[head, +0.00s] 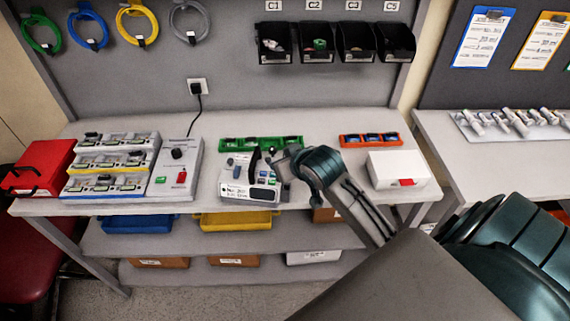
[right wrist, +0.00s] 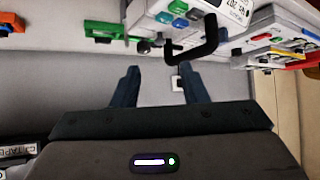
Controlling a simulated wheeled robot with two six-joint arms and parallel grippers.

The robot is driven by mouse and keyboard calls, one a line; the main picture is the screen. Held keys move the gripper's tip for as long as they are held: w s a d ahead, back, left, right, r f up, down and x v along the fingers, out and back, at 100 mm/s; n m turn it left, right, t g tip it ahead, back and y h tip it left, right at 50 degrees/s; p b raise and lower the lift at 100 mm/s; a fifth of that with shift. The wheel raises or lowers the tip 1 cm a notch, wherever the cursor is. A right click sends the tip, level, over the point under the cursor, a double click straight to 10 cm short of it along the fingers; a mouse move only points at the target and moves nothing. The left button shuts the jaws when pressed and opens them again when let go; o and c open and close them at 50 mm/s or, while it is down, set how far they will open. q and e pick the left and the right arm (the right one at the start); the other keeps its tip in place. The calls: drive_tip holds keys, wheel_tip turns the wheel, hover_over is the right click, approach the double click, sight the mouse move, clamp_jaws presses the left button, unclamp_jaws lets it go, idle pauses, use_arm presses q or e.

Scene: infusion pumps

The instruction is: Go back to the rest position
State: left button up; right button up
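My left gripper is in neither view.
On the workbench (head: 330,190) are a red case (head: 38,165), a rack of devices (head: 110,165), a grey tester box (head: 177,168), a green tray (head: 262,143), an orange tray (head: 370,140) and a white box (head: 398,170). Black bins (head: 317,55) hang above.

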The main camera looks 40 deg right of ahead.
drive_tip(key=shift+s+r, duration=0.15)
drive_tip(key=shift+s, duration=0.05)
idle(0.4)
drive_tip(key=s+a+f+n+g, duration=0.15)
drive_tip(key=s+f, duration=0.25)
drive_tip(key=s, duration=0.4)
drive_tip(key=s+a+f+g, duration=0.2)
drive_tip(key=s+f+g, duration=0.15)
drive_tip(key=s, duration=0.45)
drive_tip(key=s+a+f+g, duration=0.1)
drive_tip(key=s+a+f, duration=0.1)
drive_tip(key=s+f, duration=0.45)
drive_tip(key=s+d+f+g+b, duration=0.1)
drive_tip(key=d+f+b, duration=0.15)
drive_tip(key=f, duration=1.45)
drive_tip(key=s+d+f+g+b, duration=0.1)
drive_tip(key=s+f+b, duration=0.15)
drive_tip(key=f, duration=1.55)
drive_tip(key=s+f+b, duration=0.2)
drive_tip(key=s+f, duration=0.6)
drive_tip(key=f, duration=0.3)
drive_tip(key=s+f+g+b, duration=0.1)
drive_tip(key=s+f+b, duration=0.1)
drive_tip(key=s+f, duration=0.7)
wheel_tip(320, 180, down, 2)
drive_tip(key=shift+s+d, duration=0.2)
drive_tip(key=shift+d, duration=0.2)
